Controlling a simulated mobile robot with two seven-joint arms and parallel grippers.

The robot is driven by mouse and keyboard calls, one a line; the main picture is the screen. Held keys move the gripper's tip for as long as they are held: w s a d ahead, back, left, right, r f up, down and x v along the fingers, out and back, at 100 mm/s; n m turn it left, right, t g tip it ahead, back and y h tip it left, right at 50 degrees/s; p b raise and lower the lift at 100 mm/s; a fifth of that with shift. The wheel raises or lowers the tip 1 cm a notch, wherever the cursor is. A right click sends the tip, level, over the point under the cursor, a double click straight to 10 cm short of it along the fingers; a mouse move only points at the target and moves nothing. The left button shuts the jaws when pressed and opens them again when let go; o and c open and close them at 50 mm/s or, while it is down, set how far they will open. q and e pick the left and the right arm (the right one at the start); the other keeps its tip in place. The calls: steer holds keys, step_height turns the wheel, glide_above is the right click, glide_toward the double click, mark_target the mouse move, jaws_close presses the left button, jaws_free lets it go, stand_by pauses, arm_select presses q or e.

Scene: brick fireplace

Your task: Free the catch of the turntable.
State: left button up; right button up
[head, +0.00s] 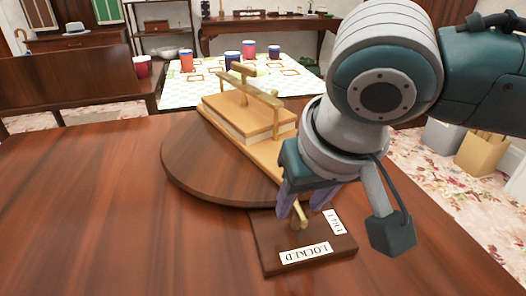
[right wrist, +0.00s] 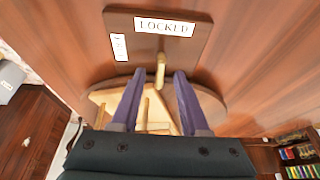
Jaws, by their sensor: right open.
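The turntable (head: 185,165) is a round dark-wood disc on the table. The catch (head: 301,216) is a pale wooden lever by its near edge, over a dark plate (head: 268,243) with a LOCKED label (head: 306,253) and a second label (head: 334,221), whose word is hard to read. In the right wrist view the catch (right wrist: 160,72) points toward the LOCKED label (right wrist: 164,27). My right gripper (head: 302,207) is open, its purple fingers on either side of the catch; in the right wrist view a gap shows on both sides. My left gripper is not in view.
A pale wooden frame with a flat block (head: 245,120) stands on the turntable. Behind is another table with a patterned cloth (head: 190,93) and several cups, including a blue one (head: 232,59). The table's left front is clear.

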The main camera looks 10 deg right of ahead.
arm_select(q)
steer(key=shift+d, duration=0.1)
arm_select(e)
jaws_close()
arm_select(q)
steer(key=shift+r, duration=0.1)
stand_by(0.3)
